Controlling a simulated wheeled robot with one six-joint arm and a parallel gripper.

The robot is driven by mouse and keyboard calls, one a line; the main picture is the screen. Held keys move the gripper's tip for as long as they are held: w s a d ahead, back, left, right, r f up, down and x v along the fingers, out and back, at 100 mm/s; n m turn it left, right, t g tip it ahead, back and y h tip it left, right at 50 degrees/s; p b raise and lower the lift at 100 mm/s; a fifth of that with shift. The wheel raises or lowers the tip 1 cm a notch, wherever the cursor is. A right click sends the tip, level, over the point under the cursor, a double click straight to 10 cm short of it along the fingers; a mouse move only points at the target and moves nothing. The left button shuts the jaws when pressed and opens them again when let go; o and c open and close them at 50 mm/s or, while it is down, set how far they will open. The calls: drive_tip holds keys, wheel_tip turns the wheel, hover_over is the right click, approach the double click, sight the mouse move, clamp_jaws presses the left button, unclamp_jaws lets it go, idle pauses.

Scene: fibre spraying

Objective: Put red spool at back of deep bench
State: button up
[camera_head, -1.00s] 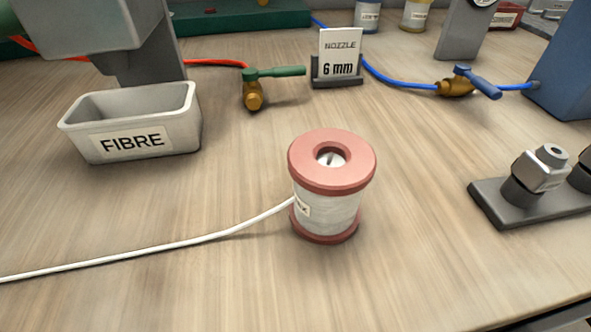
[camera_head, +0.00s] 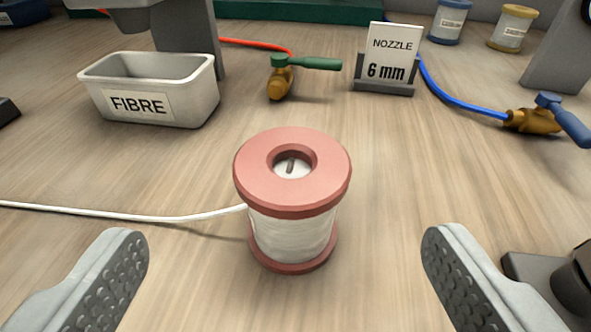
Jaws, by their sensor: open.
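The red spool (camera_head: 292,178) stands upright on the wooden bench (camera_head: 190,265), with red flanges and white fibre wound between them. A white strand (camera_head: 120,212) runs from it to the left along the bench top. My gripper (camera_head: 283,250) shows as two grey, studded fingers at the lower left and lower right. It is open and empty. The fingers are wide apart, with the spool lying ahead between them and clear bench on each side of it. Neither finger appears to touch the spool.
A grey FIBRE tray (camera_head: 190,105) stands at the back left. A green-handled valve (camera_head: 282,78), a NOZZLE 6 mm card (camera_head: 393,50) and a blue-handled valve (camera_head: 540,118) stand behind the spool. A dark block (camera_head: 540,275) is near the right finger.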

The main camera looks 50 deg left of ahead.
sight(292, 152)
drive_tip(key=x, duration=0.6)
drive_tip(key=shift+w+a+f, duration=0.1)
drive_tip(key=shift+w+a, duration=0.15)
drive_tip(key=shift+a, duration=0.05)
drive_tip(key=shift+f+x, duration=0.15)
drive_tip(key=shift+x, duration=1.2)
drive_tip(key=shift+f+x, duration=0.2)
drive_tip(key=shift+x, duration=1.1)
drive_tip(key=shift+d, duration=0.2)
drive_tip(key=c, duration=1.4)
drive_tip(key=shift+o, duration=0.2)
drive_tip(key=shift+r, duration=0.1)
